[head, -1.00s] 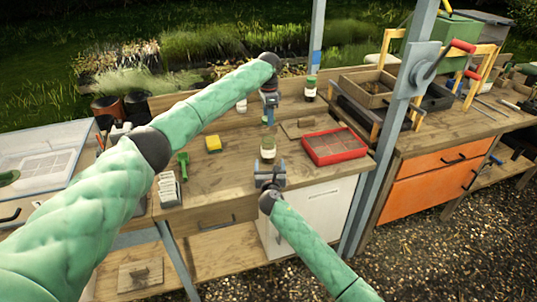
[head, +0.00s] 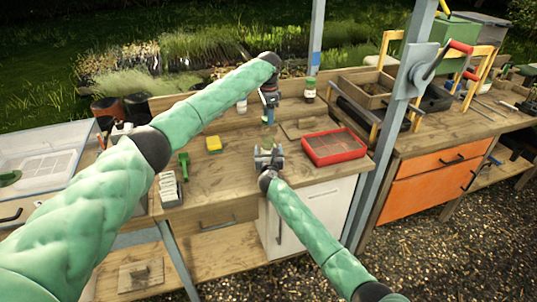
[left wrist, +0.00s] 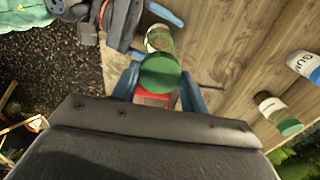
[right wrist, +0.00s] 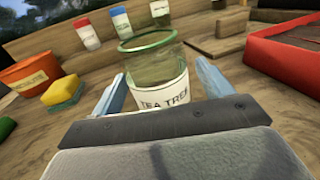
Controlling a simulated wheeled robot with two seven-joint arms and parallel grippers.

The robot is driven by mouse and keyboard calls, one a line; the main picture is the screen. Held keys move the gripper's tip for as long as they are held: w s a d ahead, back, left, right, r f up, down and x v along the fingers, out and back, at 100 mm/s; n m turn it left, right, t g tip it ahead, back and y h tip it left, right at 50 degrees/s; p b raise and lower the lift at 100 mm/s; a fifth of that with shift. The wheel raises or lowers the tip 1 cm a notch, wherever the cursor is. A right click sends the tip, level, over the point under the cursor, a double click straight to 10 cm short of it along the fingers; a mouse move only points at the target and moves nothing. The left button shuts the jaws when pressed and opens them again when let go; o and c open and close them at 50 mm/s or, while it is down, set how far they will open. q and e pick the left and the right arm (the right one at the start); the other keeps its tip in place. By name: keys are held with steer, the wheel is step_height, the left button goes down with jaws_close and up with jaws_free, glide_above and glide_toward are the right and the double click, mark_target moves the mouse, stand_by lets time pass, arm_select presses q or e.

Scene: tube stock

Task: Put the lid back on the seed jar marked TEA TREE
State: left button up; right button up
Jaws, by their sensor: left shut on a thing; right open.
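The seed jar (right wrist: 158,75) marked TEA TREE stands upright on the bench in the right wrist view, clear glass with a white label and a green ring at its mouth. In the head view the jar (head: 267,143) is partly hidden by my right gripper (head: 269,157). My right gripper (right wrist: 163,85) is open, its fingers on either side of the jar; I cannot tell if they touch it. My left gripper (head: 268,113) is shut on the green lid (left wrist: 159,76), above and behind the jar in the head view. A jar (left wrist: 160,38) shows beyond the lid in the left wrist view.
A red tray (head: 334,157) lies right of the jar, with a wooden block (right wrist: 218,48) behind. Several lidded jars, one with a green cap (head: 310,88), stand along the back.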

steer(key=shift+c, duration=0.2)
steer(key=c, duration=1.4)
arm_select(q)
glide_above(268, 137)
steer(key=shift+w+f, duration=0.1)
steer(key=shift+f, duration=2.3)
arm_select(e)
steer(key=shift+c, duration=0.2)
arm_select(q)
steer(key=shift+f, duration=0.15)
steer(key=shift+f, duration=0.75)
steer(key=shift+f, duration=0.55)
